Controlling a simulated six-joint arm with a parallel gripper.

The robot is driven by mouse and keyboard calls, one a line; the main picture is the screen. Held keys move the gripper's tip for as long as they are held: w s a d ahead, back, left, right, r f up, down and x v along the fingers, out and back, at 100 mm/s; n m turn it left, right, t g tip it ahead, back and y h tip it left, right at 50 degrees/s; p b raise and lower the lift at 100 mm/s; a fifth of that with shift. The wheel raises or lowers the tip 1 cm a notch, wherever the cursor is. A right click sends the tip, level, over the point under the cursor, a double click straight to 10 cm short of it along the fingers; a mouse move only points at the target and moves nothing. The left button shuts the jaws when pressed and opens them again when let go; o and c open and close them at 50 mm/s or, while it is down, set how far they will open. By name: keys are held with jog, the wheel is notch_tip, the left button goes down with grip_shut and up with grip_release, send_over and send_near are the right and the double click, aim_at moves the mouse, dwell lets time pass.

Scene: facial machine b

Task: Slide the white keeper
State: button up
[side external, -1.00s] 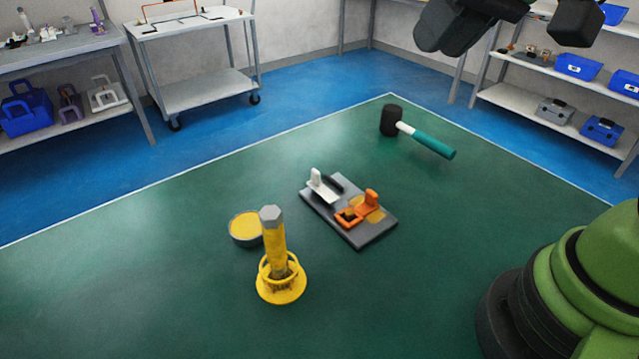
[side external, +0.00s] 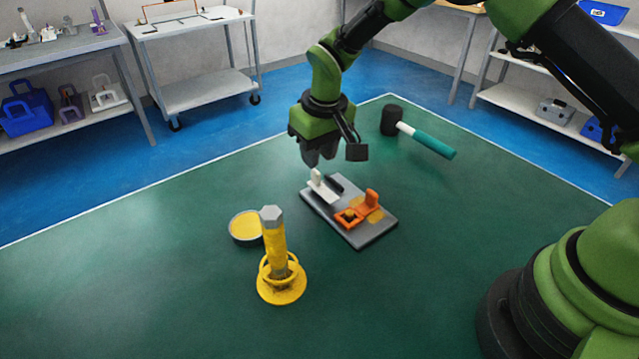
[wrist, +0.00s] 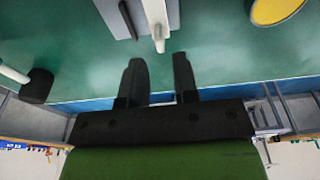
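The white keeper (side external: 321,187) stands at the far left end of a grey base plate (side external: 366,236) on the green table. It has an upright tab and a flat part. In the wrist view the white keeper (wrist: 156,20) lies just beyond my fingertips, between their lines and nearer the right finger. My gripper (side external: 316,162) hangs above and slightly behind the keeper, pointing down. In the wrist view my gripper (wrist: 160,62) has its two fingers apart, with nothing between them. An orange bracket (side external: 358,211) sits on the same plate.
A black piece (side external: 334,184) lies beside the keeper. A mallet (side external: 420,135) with a teal handle lies behind, to the right. A yellow-filled dish (side external: 245,227) and a yellow stand holding a hex-topped yellow tool (side external: 273,248) are at front left. The table's left side is clear.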

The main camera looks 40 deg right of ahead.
aim_at(324, 191)
jog(key=shift+w+f, duration=0.25)
jog(key=shift+f, duration=1.3)
jog(key=shift+w+f, duration=0.2)
jog(key=shift+f, duration=1.35)
grip_shut()
jog(key=shift+s, duration=1.4)
grip_release()
